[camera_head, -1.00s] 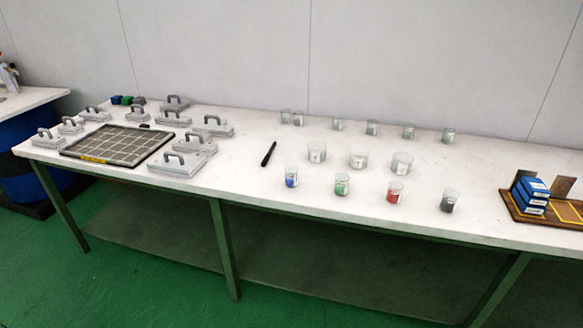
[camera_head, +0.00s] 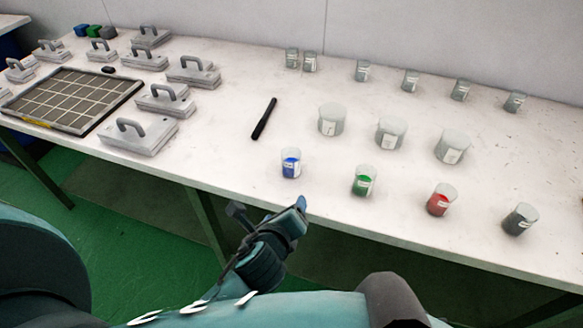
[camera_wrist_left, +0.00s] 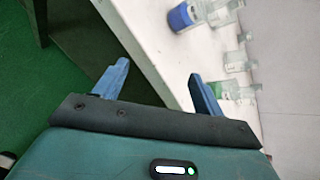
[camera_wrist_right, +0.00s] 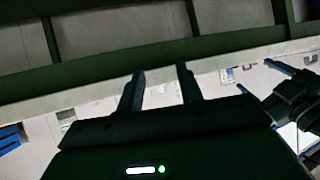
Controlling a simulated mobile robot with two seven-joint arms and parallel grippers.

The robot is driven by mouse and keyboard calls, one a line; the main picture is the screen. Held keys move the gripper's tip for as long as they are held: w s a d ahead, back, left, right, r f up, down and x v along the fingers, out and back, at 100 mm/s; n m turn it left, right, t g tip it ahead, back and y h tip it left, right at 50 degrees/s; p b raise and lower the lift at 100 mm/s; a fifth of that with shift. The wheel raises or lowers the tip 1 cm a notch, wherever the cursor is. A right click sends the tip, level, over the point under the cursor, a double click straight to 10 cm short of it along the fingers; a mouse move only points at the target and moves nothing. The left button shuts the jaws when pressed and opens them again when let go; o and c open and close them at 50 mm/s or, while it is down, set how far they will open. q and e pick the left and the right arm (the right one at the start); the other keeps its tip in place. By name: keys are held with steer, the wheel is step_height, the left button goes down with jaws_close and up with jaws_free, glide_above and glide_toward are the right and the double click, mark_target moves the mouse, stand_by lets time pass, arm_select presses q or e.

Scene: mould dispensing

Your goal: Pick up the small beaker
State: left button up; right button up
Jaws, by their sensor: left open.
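Small clear beakers stand in a back row on the white table: a close pair (camera_head: 292,58) (camera_head: 309,62), then several more spaced to the right (camera_head: 362,71). Beakers with blue (camera_head: 291,163), green (camera_head: 363,181), red (camera_head: 440,200) and dark grey (camera_head: 520,219) contents stand along the front. My left gripper (camera_head: 268,207) is open and empty at the table's front edge, just below the blue beaker. The left wrist view shows its parted fingers (camera_wrist_left: 159,70) and the blue beaker (camera_wrist_left: 182,16) beyond. My right gripper (camera_wrist_right: 160,72) shows parted, empty fingers in its wrist view.
Three larger clear beakers (camera_head: 332,119) stand between the rows. A black pen-like object (camera_head: 264,118) lies left of them. A gridded tray (camera_head: 70,100) and several handled grey blocks (camera_head: 138,133) occupy the left. Bare table lies between pen and blocks.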

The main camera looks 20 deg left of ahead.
mark_target(290, 168)
arm_select(q)
steer(key=w+m, duration=0.2)
steer(key=w, duration=0.1)
steer(key=w+a+m+t+y+b, duration=0.1)
steer(key=w+m, duration=0.1)
steer(key=w, duration=0.1)
steer(key=w+m, duration=0.2)
steer(key=w, duration=0.1)
steer(key=shift+w+a+r+m+t+y, duration=0.2)
steer(key=shift+w+r+m+t+y, duration=0.1)
steer(key=shift+w+r+y, duration=0.1)
steer(key=shift+b+x, duration=0.55)
steer(key=shift+x, duration=2.15)
steer(key=shift+a+r, duration=0.15)
steer(key=shift+r, duration=0.05)
steer(key=c, duration=1.1)
